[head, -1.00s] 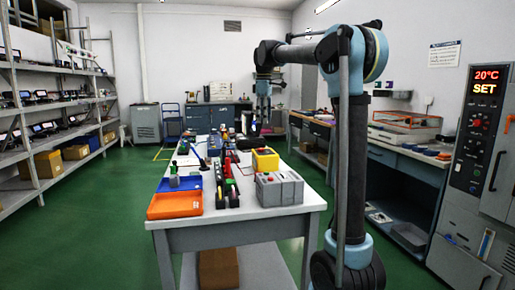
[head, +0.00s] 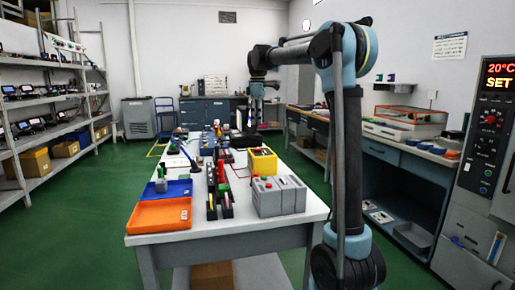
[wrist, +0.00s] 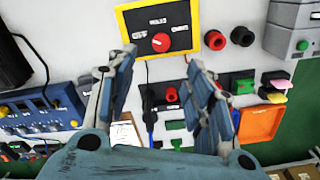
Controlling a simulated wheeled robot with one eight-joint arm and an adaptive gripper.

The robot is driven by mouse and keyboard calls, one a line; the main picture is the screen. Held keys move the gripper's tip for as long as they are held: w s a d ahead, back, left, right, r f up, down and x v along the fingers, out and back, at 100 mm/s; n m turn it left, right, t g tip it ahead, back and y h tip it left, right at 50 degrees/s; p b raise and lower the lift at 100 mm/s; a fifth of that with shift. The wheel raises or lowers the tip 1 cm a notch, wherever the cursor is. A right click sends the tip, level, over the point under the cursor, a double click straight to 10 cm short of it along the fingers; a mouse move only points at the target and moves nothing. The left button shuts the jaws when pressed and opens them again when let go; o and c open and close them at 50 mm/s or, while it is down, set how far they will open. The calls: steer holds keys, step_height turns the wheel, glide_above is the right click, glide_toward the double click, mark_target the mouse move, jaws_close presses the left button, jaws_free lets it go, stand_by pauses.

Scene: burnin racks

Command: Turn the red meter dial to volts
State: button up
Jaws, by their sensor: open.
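The meter is a yellow-framed box (head: 262,161) on the near right part of the white table in the head view. In the wrist view its dark face with a yellow rim (wrist: 194,14) fills the top middle. The red dial (wrist: 161,42) sits low on that face, with small white labels around it that are too blurred to read surely. My gripper (wrist: 160,63) is open and empty, its two blue-grey fingers spread to either side below the dial in the picture. I see no contact with the dial. The dial cannot be made out in the head view.
A red socket (wrist: 215,40) and a black socket (wrist: 243,35) sit right of the meter in the wrist view. A grey button box (head: 279,195) stands close by. An orange tray (head: 158,216) and a blue tray (head: 178,189) lie at the table's near left.

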mark_target(257, 150)
step_height(257, 150, down, 13)
steer(key=shift+s+r, duration=0.1)
stand_by(0.4)
steer(key=shift+a, duration=0.1)
steer(key=c, duration=1.1)
